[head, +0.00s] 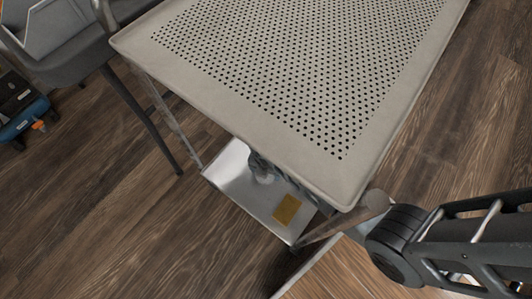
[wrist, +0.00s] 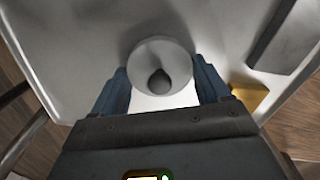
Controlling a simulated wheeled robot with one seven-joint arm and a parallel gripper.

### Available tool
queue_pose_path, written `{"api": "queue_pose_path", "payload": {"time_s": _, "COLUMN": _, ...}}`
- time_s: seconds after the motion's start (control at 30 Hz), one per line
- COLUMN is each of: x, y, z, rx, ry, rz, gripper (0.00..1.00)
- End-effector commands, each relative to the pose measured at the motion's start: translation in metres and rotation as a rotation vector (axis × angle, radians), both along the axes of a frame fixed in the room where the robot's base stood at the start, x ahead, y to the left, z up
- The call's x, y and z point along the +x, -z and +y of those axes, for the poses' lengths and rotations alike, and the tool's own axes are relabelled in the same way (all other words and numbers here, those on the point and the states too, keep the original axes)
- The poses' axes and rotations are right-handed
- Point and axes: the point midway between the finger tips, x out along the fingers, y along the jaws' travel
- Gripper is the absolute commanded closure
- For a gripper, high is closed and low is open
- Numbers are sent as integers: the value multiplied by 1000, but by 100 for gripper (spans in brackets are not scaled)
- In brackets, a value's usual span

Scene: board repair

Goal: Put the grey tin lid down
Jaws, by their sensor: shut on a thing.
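The grey tin lid (wrist: 150,52) is a round pale grey disc with a dark knob, at the upper middle of the wrist view. My gripper (wrist: 160,80) has its two blue fingers on either side of the lid and is shut on it. Beyond the lid is a pale metal shelf (wrist: 70,40). In the head view this is the lower shelf (head: 232,168) of a cart, and my gripper is mostly hidden under the cart's top there. I cannot tell whether the lid touches the shelf or is held just above it.
The perforated cart top (head: 325,183) overhangs the lower shelf. A yellow block (head: 286,209) lies on the shelf, right of my gripper in the wrist view (wrist: 248,95). A grey bar-like part (wrist: 285,35) is at the upper right there. Bare shelf shows to the left.

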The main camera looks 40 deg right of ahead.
Motion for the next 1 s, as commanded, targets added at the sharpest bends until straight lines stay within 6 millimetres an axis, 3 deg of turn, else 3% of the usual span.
{"api": "queue_pose_path", "payload": {"time_s": 0.13, "x": 0, "y": 4, "z": 0, "rx": 0, "ry": 0, "rz": 1, "gripper": 53}}
{"api": "queue_pose_path", "payload": {"time_s": 0.17, "x": 0, "y": 3, "z": 0, "rx": 0, "ry": 0, "rz": 1, "gripper": 22}}
{"api": "queue_pose_path", "payload": {"time_s": 0.4, "x": 0, "y": 3, "z": 0, "rx": 0, "ry": 0, "rz": 0, "gripper": 0}}
{"api": "queue_pose_path", "payload": {"time_s": 0.73, "x": 0, "y": -6, "z": 0, "rx": 0, "ry": 0, "rz": -1, "gripper": 0}}
{"api": "queue_pose_path", "payload": {"time_s": 1.0, "x": 0, "y": -58, "z": 1, "rx": 1, "ry": -1, "rz": -3, "gripper": 0}}
